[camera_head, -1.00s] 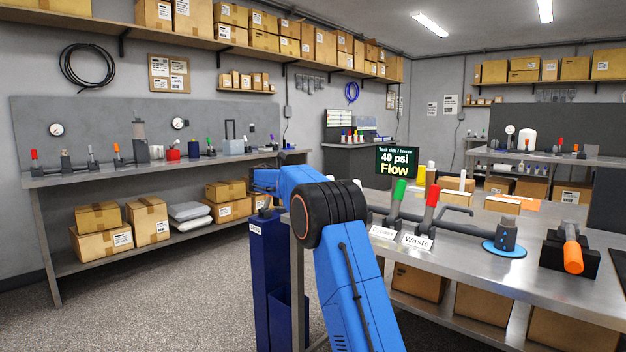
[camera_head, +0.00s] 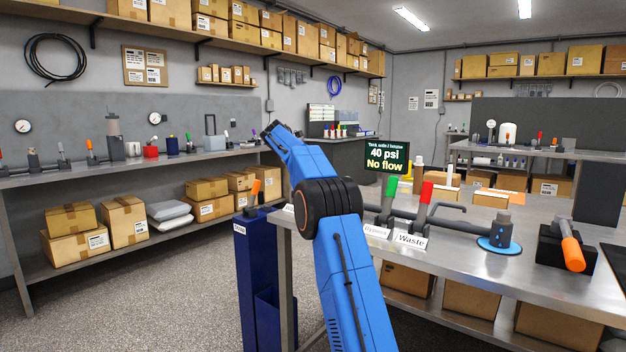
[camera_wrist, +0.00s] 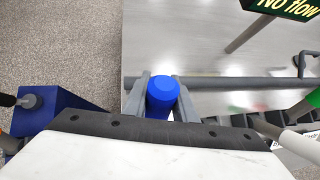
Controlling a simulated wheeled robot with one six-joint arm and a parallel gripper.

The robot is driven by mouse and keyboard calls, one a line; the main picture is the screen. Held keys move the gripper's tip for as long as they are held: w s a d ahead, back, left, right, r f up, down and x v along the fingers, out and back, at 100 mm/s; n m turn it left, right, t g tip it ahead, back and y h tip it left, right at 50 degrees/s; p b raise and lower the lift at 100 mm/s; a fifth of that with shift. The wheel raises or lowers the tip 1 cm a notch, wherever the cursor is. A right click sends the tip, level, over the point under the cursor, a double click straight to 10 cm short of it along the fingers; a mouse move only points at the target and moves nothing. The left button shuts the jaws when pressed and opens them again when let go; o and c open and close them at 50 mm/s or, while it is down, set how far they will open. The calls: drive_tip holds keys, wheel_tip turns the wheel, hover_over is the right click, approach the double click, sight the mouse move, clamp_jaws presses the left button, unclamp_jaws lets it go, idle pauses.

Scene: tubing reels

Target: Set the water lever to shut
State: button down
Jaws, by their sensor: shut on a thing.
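The water lever's blue handle (camera_wrist: 163,92) shows in the wrist view, seen nearly end-on above a grey pipe (camera_wrist: 230,83). My gripper (camera_wrist: 162,84) is shut on this handle, one grey finger on each side. The lever's lower part is hidden in that view. In the head view my blue arm hides the lever and my gripper. A dark display (camera_head: 386,157) reads "Tank side / house, 40 psi, No flow", and its lower edge also shows in the wrist view (camera_wrist: 285,8).
A green lever (camera_head: 391,190) and a red lever (camera_head: 425,193), labelled "Waste", stand on the same bench (camera_head: 480,275). An orange-handled lever (camera_head: 571,250) is at the right. A dark blue bin (camera_head: 255,265) stands at the bench's left end. The floor (camera_head: 150,310) at left is clear.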

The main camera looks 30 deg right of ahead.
drive_tip(key=shift+w+d+f+y, duration=0.1)
drive_tip(key=shift+d+f+y, duration=0.1)
drive_tip(key=shift+y, duration=0.1)
idle(0.4)
drive_tip(key=c, duration=1.5)
unclamp_jaws()
drive_tip(key=shift+d, duration=0.1)
drive_tip(key=shift+o, duration=0.2)
